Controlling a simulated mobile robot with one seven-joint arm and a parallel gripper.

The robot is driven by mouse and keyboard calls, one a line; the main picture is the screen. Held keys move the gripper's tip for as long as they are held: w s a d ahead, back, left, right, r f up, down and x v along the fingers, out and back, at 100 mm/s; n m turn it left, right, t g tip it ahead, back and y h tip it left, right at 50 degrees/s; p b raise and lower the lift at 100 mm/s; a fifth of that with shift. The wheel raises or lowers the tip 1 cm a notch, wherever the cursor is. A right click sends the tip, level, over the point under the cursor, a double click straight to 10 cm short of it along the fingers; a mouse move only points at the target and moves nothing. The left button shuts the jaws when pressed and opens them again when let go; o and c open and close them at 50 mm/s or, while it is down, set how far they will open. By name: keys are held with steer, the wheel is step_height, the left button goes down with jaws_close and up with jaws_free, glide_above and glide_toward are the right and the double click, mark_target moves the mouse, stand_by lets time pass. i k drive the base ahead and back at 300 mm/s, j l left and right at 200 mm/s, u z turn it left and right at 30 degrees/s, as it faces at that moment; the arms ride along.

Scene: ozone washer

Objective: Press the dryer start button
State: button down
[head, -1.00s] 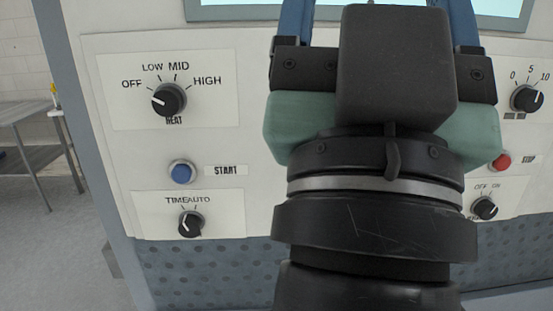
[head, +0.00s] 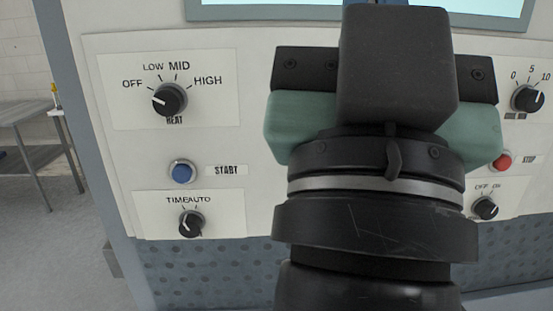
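The blue round start button (head: 182,172) sits in a grey ring on the pale control panel, left of the label START. My gripper (head: 376,3) is in front of the panel, to the right of the button and apart from it in the picture. Its fingers are drawn together behind the dark block on my wrist, with only a sliver of blue at the top edge. The fingertips are hidden. I see nothing held.
A heat knob (head: 168,99) is above the button and a time knob (head: 191,223) below it. A red stop button (head: 502,161) and more knobs are at the right. A screen (head: 250,11) is above. A metal table (head: 22,110) stands far left.

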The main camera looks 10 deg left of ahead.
mark_target(181, 174)
steer(key=j+u, duration=0.35)
steer(key=j, duration=1.7)
